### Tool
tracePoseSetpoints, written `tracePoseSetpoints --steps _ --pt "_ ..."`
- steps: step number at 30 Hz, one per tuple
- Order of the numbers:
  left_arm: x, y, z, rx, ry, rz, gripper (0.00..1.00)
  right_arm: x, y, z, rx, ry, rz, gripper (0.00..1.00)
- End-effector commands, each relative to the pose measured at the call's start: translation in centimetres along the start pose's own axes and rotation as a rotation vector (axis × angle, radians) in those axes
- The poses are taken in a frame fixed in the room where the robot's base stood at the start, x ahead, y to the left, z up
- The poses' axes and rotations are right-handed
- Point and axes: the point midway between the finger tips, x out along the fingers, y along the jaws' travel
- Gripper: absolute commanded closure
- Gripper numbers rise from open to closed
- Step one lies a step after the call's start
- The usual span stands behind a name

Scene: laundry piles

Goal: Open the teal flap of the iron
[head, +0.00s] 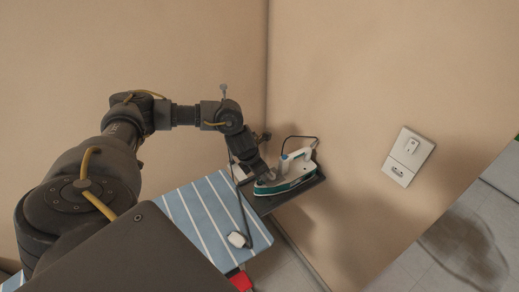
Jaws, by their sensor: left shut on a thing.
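The iron (297,174), white and teal, rests on a dark tray (312,185) at the end of the ironing board, near the wall corner. My left gripper (264,175) reaches down over the iron's left end, the end away from its raised handle. It is shut on a small part of the iron there. The fingers cover that part, so I cannot make out the teal flap or how far it is open. My right gripper is not in view.
The ironing board (200,210) has a blue striped cover. A white plug (237,239) on a dark cord lies on it. A white wall socket (408,156) is on the right wall. Something red (240,281) shows below the board. Tiled floor is at right.

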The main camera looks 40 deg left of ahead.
Motion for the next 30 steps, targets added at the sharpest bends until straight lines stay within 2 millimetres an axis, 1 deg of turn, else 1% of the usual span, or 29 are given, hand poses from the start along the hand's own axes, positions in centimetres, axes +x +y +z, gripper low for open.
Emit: tracePoseSetpoints --steps 1,5,11,18,23,30 --pt "-0.2 0.0 0.3 0.000 0.019 -0.001 1.00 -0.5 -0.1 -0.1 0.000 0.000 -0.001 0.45" --pt "-0.2 -0.1 0.9 0.000 0.093 -0.001 1.00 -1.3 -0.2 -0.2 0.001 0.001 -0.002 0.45" --pt "0.1 -0.1 1.8 -0.001 0.263 0.000 1.00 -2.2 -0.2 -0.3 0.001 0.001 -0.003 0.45" --pt "0.5 -0.1 2.9 0.000 0.473 0.004 1.00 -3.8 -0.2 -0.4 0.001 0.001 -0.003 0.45" --pt "1.0 -0.1 3.2 0.001 0.567 0.005 1.00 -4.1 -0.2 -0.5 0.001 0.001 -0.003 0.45" --pt "1.6 0.0 3.5 0.002 0.667 0.005 1.00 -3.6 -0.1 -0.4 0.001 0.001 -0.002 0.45"
